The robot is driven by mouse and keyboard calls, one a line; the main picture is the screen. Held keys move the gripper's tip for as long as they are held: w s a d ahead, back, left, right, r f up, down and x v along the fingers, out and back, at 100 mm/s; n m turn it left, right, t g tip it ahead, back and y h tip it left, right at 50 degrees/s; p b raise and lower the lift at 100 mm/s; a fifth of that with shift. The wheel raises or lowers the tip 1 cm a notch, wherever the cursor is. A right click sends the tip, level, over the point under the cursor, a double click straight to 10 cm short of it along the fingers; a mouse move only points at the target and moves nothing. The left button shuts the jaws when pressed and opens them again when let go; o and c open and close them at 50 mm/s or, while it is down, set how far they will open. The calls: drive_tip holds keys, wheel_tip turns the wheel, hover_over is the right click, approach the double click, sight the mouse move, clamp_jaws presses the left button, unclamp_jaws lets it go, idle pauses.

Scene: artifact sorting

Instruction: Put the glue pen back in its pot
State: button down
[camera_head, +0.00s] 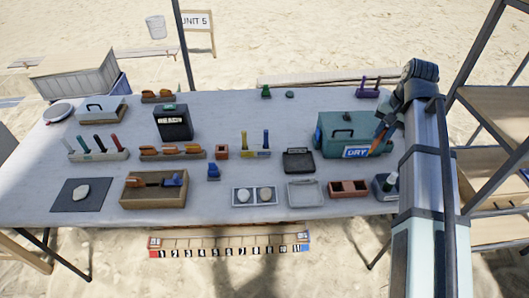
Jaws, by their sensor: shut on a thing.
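My gripper (383,128) is at the right end of the table, in front of the teal box's right side. It is shut on a slim orange thing (379,134), likely the glue pen, which hangs tilted above the table. The fingertips are too small to make out clearly. A dark blue-grey pot-like holder (382,193) stands at the table's right front, below my gripper in the picture. A small white and dark green piece (391,180) shows upright at it; I cannot tell whether it is inside. My arm hides the table's right edge.
The teal box (333,130) labelled DRY stands left of my gripper. A brown two-cell tray (348,188) is left of the holder. A purple rack (367,88) is behind. Wooden shelves (493,103) stand right of my arm. Bare table (222,205) shows at the front middle.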

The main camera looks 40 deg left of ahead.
drive_tip(key=s+a+f+n+h, duration=0.1)
drive_tip(key=s+a+f+n, duration=0.15)
drive_tip(key=s+a, duration=0.9)
drive_tip(key=s+a+f+n, duration=0.2)
drive_tip(key=s+a+n, duration=0.15)
drive_tip(key=a, duration=1.65)
drive_tip(key=s+a+f+n+h, duration=0.15)
drive_tip(key=s+a+n, duration=0.4)
drive_tip(key=a, duration=1.05)
wheel_tip(320, 180, down, 10)
drive_tip(key=s+m, duration=0.1)
drive_tip(key=m, duration=0.1)
drive_tip(key=shift+s+a+r+y, duration=0.15)
drive_tip(key=shift+s+r+y, duration=0.1)
drive_tip(key=shift+y, duration=0.2)
drive_tip(key=shift+f, duration=0.1)
drive_tip(key=c, duration=1.1)
unclamp_jaws()
drive_tip(key=shift+o, duration=0.2)
